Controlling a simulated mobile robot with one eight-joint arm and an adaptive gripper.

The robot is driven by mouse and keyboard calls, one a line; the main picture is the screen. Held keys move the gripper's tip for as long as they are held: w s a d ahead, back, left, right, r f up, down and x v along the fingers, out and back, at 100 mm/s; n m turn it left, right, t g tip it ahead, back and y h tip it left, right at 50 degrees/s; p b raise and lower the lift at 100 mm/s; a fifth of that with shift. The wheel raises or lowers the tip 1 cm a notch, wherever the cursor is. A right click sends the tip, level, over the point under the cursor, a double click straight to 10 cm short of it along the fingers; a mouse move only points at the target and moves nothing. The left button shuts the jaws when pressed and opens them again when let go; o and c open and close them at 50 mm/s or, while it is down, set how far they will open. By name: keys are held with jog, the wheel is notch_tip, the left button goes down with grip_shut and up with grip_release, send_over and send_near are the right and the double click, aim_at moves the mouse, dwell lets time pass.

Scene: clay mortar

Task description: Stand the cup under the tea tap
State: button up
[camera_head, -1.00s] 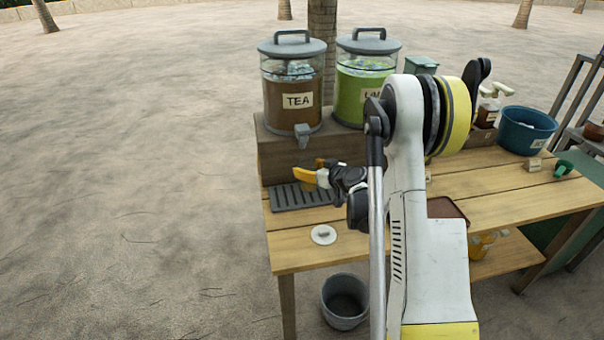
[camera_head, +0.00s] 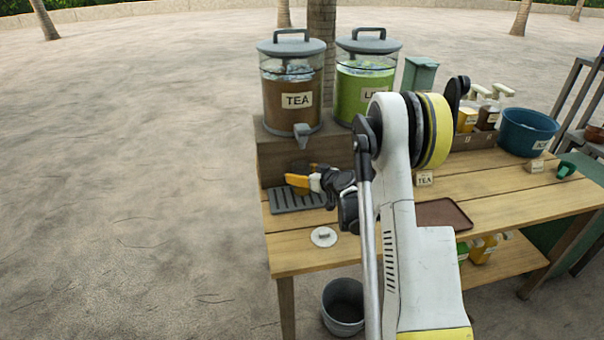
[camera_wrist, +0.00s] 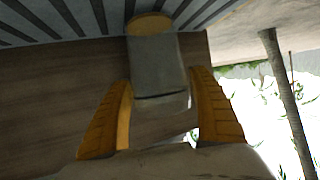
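The tea dispenser (camera_head: 283,119) is brown with a grey lid; its grey tap (camera_head: 302,135) hangs over a dark slotted drip tray (camera_head: 290,206). My gripper (camera_head: 300,181) is below the tap, just above the tray, with yellow fingers. In the wrist view, which looks upside down, the two fingers flank a grey cup (camera_wrist: 158,70), one against each side. The cup has an ochre round end towards the tray slats. In the head view the cup is hidden by my fingers; whether it touches the tray cannot be told.
A wooden block (camera_head: 275,160) under the dispensers rises just behind the gripper. A green dispenser (camera_head: 358,97) stands to the right. A white disc (camera_head: 323,237) lies on the table in front of the tray. A brown tray (camera_head: 440,213) and blue tub (camera_head: 527,132) are further right.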

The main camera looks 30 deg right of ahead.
jog(key=shift+r, duration=0.1)
jog(key=shift+s+r, duration=0.2)
jog(key=shift+r, duration=0.05)
jog(key=p+v, duration=0.4)
jog(key=v, duration=0.7)
jog(key=s+a+r+g, duration=0.2)
jog(key=s+a+r, duration=0.2)
jog(key=a+r, duration=0.3)
jog(key=s+a+r+g, duration=0.2)
jog(key=s+a+r, duration=0.25)
jog(key=a, duration=0.45)
jog(key=s+a+r, duration=0.1)
jog(key=s+a, duration=0.1)
jog(key=s, duration=0.4)
jog(key=s+a+r+m+g+h, duration=0.1)
jog(key=s+a, duration=0.1)
jog(key=s, duration=0.5)
jog(key=s+a+r+g, duration=0.1)
jog(key=s+a, duration=0.1)
jog(key=s, duration=0.5)
jog(key=shift+a+h, duration=0.3)
jog(key=shift+a, duration=0.1)
